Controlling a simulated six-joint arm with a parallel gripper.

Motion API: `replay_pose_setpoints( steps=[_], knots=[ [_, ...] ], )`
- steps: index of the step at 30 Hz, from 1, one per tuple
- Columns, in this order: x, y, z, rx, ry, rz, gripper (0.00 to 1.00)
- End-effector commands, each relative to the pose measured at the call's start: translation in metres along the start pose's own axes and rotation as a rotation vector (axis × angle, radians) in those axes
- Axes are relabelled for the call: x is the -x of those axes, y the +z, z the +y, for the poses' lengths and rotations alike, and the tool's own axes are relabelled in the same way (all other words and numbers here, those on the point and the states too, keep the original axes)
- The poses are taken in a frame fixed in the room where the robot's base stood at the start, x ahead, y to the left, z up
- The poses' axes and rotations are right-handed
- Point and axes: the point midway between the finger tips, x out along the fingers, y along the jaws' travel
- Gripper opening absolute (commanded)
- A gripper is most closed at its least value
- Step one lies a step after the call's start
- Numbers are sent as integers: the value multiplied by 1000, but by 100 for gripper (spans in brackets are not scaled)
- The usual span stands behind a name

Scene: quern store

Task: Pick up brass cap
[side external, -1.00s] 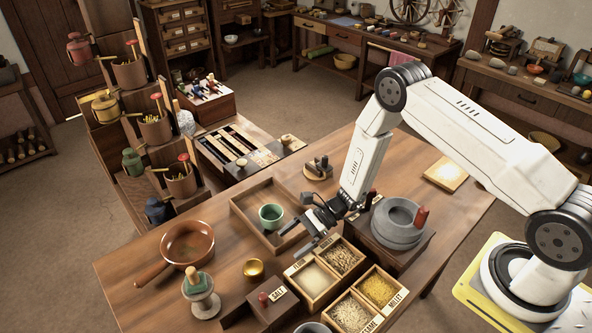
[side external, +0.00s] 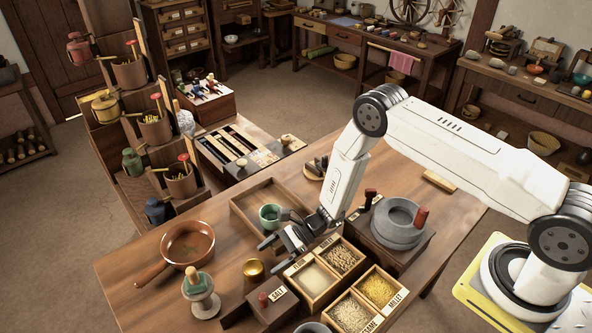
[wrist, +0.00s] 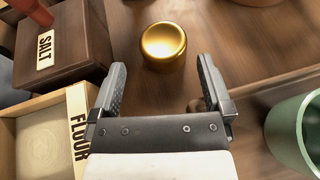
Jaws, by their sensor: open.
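The brass cap (side external: 253,271) is a small round gold piece with a dished top, standing on the wooden table (side external: 140,253). In the wrist view the cap (wrist: 163,45) lies beyond my fingertips, roughly centred between them. My gripper (side external: 272,245) is open and empty, above the table behind and slightly right of the cap in the side view. In the wrist view my gripper (wrist: 160,80) shows both fingers spread apart, with nothing between them. The cap is fully visible in both views and not touched.
The salt box (wrist: 60,50) and flour compartment (wrist: 45,140) lie left in the wrist view; the green cup (wrist: 297,135) is at right. Bare table lies around the cap.

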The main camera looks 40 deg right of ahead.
Motion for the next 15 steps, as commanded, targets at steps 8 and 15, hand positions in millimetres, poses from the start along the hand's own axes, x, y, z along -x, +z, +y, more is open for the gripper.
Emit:
replay_pose_setpoints(
  steps=[8, 15],
  knots=[
    [-5, 0, 0, 0, 0, 0, 100],
    [-20, 2, -1, 1, 2, 1, 100]
  ],
)
